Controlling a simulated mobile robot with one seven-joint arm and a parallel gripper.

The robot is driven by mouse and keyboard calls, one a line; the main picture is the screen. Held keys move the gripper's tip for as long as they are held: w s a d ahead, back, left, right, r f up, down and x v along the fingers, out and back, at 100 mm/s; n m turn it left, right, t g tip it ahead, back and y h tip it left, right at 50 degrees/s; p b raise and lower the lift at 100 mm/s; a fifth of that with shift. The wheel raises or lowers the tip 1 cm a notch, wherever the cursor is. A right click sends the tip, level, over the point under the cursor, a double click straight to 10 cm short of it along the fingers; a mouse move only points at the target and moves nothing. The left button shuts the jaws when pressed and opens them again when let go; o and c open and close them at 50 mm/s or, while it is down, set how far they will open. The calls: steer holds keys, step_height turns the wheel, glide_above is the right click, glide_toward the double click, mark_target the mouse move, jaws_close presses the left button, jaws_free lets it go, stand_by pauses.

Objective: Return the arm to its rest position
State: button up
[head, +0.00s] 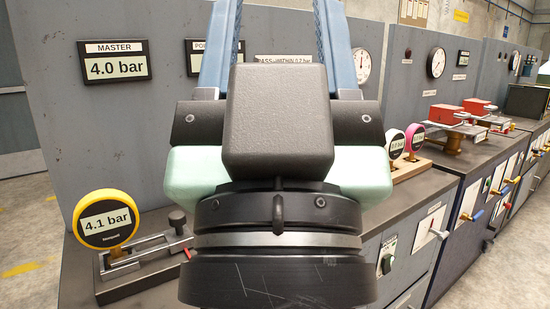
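My gripper (278,25) fills the middle of the head view, close to the camera. Its round black wrist is at the bottom, with a black block and pale green side parts above it. Two blue fingers with ridged inner faces point up and stand well apart. Their tips are cut off by the top edge. Grey wall shows between the fingers, and I see nothing held in the visible part of the gap. My gripper hides the middle of the bench and part of the panel.
A yellow gauge (106,219) reading 4.1 bar stands on a fixture at the bench's left. A MASTER display (115,62) on the grey panel reads 4.0 bar. Pink and white gauges (410,139) stand right of my gripper. Benches with red blocks (446,114) continue right; floor is clear at far right.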

step_height(320, 180, up, 24)
steer(key=p, duration=2.3)
steer(key=shift+a+r, duration=0.15)
steer(key=shift+r, duration=0.1)
steer(key=shift+f, duration=0.1)
